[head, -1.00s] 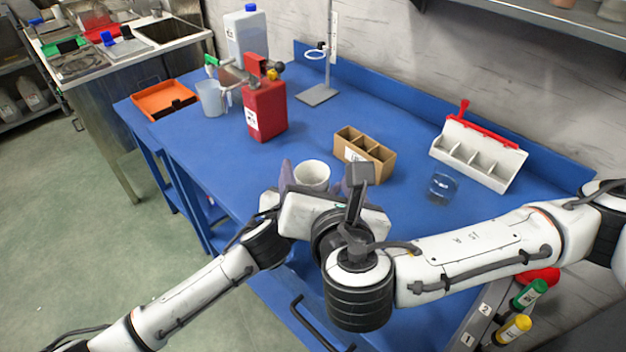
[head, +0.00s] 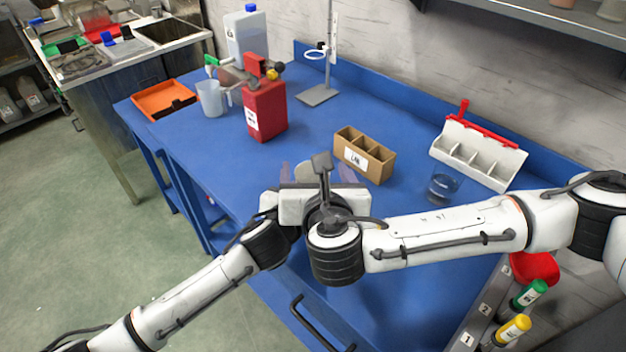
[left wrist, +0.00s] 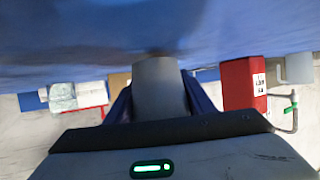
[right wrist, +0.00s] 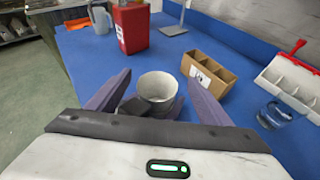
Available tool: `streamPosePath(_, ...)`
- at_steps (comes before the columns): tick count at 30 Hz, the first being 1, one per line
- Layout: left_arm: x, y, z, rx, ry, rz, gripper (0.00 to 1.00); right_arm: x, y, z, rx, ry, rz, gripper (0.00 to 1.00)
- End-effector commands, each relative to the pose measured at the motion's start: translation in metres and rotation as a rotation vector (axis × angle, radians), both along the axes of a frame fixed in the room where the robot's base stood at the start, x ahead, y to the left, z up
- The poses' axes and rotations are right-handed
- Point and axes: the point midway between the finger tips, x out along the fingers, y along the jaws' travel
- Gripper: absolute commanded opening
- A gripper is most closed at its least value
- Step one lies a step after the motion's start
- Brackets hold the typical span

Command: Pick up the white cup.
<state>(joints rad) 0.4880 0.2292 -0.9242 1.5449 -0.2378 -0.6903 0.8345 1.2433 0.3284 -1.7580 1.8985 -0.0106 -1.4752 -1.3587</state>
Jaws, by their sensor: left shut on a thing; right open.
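The white cup (right wrist: 157,87) stands upright, its open rim showing in the right wrist view. In the left wrist view, which is upside down, the cup (left wrist: 157,88) sits between the fingers of my left gripper (left wrist: 160,98), shut on it. Its base is at or very near the blue table top; I cannot tell if there is a gap. My right gripper (right wrist: 160,78) is open, its purple fingers spread on either side of the cup with space showing. In the head view my grippers and wrists hide most of the cup.
A cardboard divided box (head: 365,156) stands right of the cup, with a glass beaker (head: 442,187) and white divided rack (head: 478,158) farther right. A red can (head: 265,108), clear jug (head: 211,98) and orange tray (head: 163,101) stand behind left. Blue table (head: 215,155) is bare between.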

Motion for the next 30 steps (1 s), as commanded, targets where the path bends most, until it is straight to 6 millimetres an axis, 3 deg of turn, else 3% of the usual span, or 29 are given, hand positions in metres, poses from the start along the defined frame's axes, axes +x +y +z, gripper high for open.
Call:
streamPosePath(5, 0.000, 0.000, 0.000, 0.000, 0.000, 0.000, 0.28, 0.021, 0.001, -0.008, 0.000, -0.002, -0.002, 0.73)
streamPosePath(13, 0.000, 0.000, 0.000, 0.000, 0.000, 0.000, 0.28, 0.024, 0.001, -0.009, 0.001, -0.001, 0.000, 0.73)
streamPosePath(21, 0.000, 0.000, 0.000, 0.000, 0.000, 0.001, 0.28, 0.024, 0.001, -0.010, 0.001, -0.001, -0.001, 0.30)
streamPosePath(30, 0.001, 0.001, 0.000, 0.001, 0.000, 0.002, 0.28, 0.024, 0.000, -0.010, -0.001, 0.000, -0.005, 0.26)
